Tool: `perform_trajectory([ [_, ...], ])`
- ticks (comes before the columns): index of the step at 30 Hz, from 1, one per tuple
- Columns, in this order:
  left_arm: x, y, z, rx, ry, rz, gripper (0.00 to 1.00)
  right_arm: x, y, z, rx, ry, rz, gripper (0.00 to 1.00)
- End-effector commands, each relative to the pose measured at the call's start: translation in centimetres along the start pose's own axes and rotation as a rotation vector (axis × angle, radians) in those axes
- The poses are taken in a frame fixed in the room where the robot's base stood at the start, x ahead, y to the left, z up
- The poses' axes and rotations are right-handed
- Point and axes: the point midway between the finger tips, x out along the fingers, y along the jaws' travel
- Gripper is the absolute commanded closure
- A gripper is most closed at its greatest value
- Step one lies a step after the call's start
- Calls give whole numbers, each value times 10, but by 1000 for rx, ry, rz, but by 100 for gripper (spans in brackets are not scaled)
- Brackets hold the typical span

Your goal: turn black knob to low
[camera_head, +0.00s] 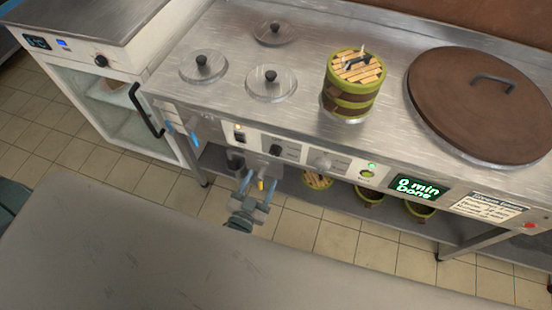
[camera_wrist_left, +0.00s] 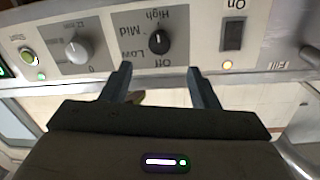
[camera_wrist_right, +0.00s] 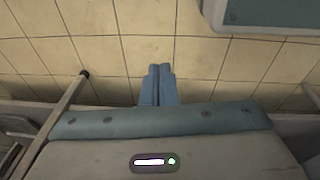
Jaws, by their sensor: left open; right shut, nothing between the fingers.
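The black knob (camera_head: 277,149) is on the stove's front panel, between a rocker switch and a grey knob. In the left wrist view the black knob (camera_wrist_left: 158,41) appears upside down, ringed by the labels Off, Low, Mid and High. I cannot clearly tell which label it points to. My left gripper (camera_head: 259,183) is open in front of the panel, just below the knob. In its wrist view the fingers (camera_wrist_left: 160,80) stand apart either side of the knob's line, not around it. My right gripper (camera_wrist_right: 158,72) is shut and empty above the tiled floor, outside the head view.
The rocker switch (camera_wrist_left: 233,35) and grey knob (camera_wrist_left: 77,48) flank the black knob. A green button (camera_head: 367,174) and a display reading "0 min Done" (camera_head: 418,188) sit farther right. A steamer (camera_head: 354,85) and large brown lid (camera_head: 480,115) are on the stove top.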

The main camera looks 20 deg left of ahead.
Motion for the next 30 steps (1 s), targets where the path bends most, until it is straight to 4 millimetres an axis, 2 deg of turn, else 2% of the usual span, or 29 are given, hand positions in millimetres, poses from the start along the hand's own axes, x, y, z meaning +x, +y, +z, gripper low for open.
perform_trajectory([
  [6,44,0,-2,0,3,-1,45,7,0,6,1,-5,0,100],
  [13,79,0,0,-1,0,0,45,10,0,9,1,-5,0,100],
  [18,90,0,1,-1,-2,0,45,10,0,8,1,-4,0,100],
  [26,91,0,1,-1,-3,0,45,10,0,7,1,-2,0,100],
  [30,91,0,1,-1,-3,0,69,10,0,7,1,-3,0,100],
])
